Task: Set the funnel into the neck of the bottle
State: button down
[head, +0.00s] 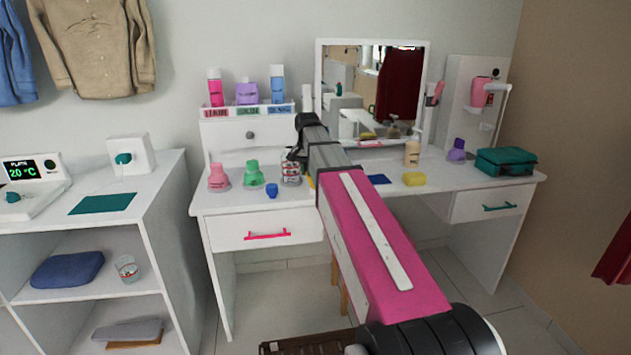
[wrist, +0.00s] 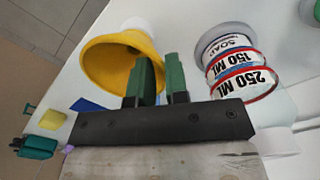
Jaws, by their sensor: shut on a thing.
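The yellow funnel (wrist: 105,58) shows at the left of the wrist view, its wide rim against my green fingers. My gripper (wrist: 160,80) is shut on the funnel near that rim. The clear bottle (wrist: 236,68) with red-edged labels reading SOAP, 150 ML and 250 ML is right of the fingers, apart from the funnel. In the head view the bottle (head: 291,173) stands on the dressing table, just below my gripper (head: 297,155). My arm hides most of the funnel there. The bottle's neck is hidden in both views.
A pink flask (head: 218,178), a green flask (head: 254,175) and a blue cup (head: 271,190) stand left of the bottle. A blue mat (head: 377,179), yellow sponge (head: 414,179) and cream pump bottle (head: 412,153) lie right of my arm. The mirror (head: 371,100) stands behind.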

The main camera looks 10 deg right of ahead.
jog(key=shift+w+a+r, duration=0.1)
jog(key=shift+a+r, duration=0.05)
jog(key=shift+r, duration=0.6)
jog(key=shift+r, duration=0.5)
dwell(0.5)
jog(key=shift+r, duration=2.4)
jog(key=w+a+r+n+t, duration=0.2)
jog(key=r+n, duration=0.5)
jog(key=n, duration=0.5)
jog(key=w+a+r+n+t, duration=0.2)
jog(key=r+n, duration=0.4)
jog(key=n, duration=0.6)
jog(key=shift+a+r+t, duration=0.35)
jog(key=shift+a+t, duration=0.15)
jog(key=shift+a, duration=0.05)
